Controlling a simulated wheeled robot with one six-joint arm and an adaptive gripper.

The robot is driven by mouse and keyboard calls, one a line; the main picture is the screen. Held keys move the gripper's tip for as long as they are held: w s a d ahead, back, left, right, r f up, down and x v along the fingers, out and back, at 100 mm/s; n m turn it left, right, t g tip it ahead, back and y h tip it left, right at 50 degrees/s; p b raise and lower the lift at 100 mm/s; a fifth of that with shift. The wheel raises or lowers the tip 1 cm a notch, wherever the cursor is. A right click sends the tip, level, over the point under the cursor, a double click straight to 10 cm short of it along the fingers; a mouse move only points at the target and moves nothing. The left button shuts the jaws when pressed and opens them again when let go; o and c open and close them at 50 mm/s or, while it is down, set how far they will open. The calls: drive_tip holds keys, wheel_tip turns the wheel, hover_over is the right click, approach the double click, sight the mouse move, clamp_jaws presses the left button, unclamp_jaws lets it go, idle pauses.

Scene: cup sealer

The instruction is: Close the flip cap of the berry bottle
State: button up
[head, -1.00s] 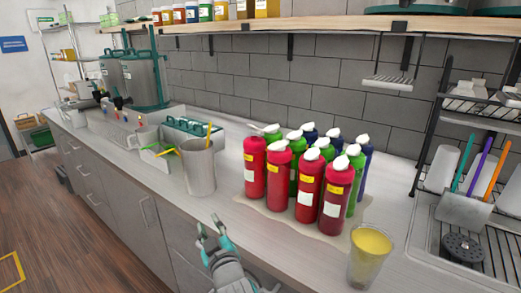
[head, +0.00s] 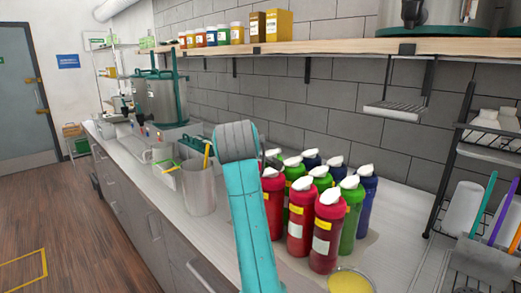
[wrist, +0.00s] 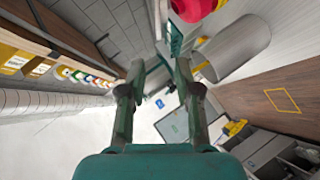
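Several red bottles with white caps stand in the front of a bottle cluster on the counter; clear ones are a left red bottle (head: 271,205), a middle red bottle (head: 301,218) and a right red bottle (head: 327,232). I cannot read which is berry. The back-left red bottle, whose cap looked raised earlier, is hidden behind my teal arm. My gripper (wrist: 160,75) shows in the wrist view, with its two fingers apart and nothing between them. Part of a red object (wrist: 195,8) shows at the top edge there. My gripper's fingers cannot be made out in the head view.
Green bottles (head: 349,220) and blue bottles (head: 367,205) stand behind the red ones. A grey pitcher (head: 198,190) holding utensils is left of my arm. A cup of yellow liquid (head: 350,282) is at the front. A wooden shelf (head: 340,48) runs above the counter.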

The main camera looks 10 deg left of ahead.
drive_tip(key=x, duration=1)
drive_tip(key=shift+w+f, duration=0.1)
drive_tip(key=shift+w, duration=0.3)
clamp_jaws()
